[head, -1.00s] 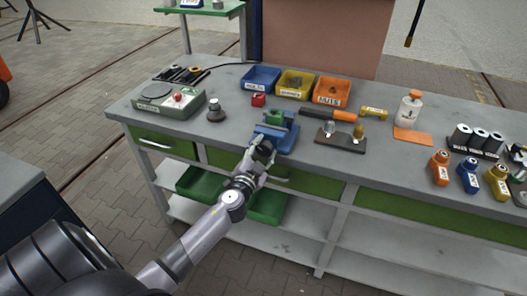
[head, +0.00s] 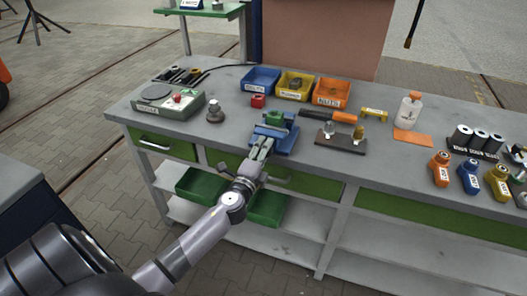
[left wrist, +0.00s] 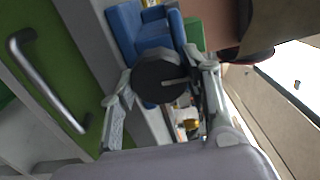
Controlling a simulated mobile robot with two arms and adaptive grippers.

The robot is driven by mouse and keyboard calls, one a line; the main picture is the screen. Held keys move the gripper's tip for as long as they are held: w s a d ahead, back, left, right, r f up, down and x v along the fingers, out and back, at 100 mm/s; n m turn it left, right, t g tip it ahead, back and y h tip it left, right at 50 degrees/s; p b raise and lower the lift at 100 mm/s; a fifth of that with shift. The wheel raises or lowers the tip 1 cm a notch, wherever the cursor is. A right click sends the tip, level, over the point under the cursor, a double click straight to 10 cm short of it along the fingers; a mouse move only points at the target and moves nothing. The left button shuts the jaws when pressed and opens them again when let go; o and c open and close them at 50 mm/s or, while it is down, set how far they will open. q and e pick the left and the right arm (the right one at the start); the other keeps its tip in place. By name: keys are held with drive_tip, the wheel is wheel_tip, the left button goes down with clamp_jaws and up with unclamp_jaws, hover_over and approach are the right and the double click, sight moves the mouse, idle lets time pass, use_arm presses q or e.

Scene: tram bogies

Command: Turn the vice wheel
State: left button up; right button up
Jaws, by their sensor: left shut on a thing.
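The blue vice (head: 285,138) with a green block (head: 275,118) in its jaws stands at the bench's front edge, left of centre. In the left wrist view the vice (left wrist: 152,35) is behind its round dark wheel (left wrist: 158,78), which has a light handle pin. My left gripper (head: 264,146) is at the front of the vice. In the left wrist view my left gripper (left wrist: 165,100) has one finger on each side of the wheel and is shut on it. The gripper hides the wheel in the head view. I make out no right gripper.
Blue (head: 260,79), yellow (head: 294,86) and orange (head: 331,92) bins stand behind the vice. A drawer handle (left wrist: 38,75) is near my left wrist.

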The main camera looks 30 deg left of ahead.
use_arm(q)
drive_tip(key=m, duration=0.4)
drive_tip(key=shift+f+m, duration=0.1)
drive_tip(key=shift+m, duration=0.2)
drive_tip(key=m+p, duration=0.1)
drive_tip(key=m, duration=0.2)
drive_tip(key=shift+m, duration=0.4)
drive_tip(key=m+p, duration=0.1)
drive_tip(key=m, duration=0.2)
drive_tip(key=m+p, duration=0.1)
drive_tip(key=m, duration=0.3)
drive_tip(key=m+p, duration=0.2)
drive_tip(key=m, duration=0.1)
drive_tip(key=shift+a+m, duration=0.1)
drive_tip(key=shift+m, duration=0.3)
drive_tip(key=m+p, duration=0.2)
drive_tip(key=m, duration=0.2)
drive_tip(key=m+p, duration=0.2)
drive_tip(key=m, duration=0.2)
drive_tip(key=shift+s+m, duration=0.1)
drive_tip(key=shift+m, duration=0.3)
drive_tip(key=shift+m+p, duration=0.9)
drive_tip(key=shift+m, duration=0.7)
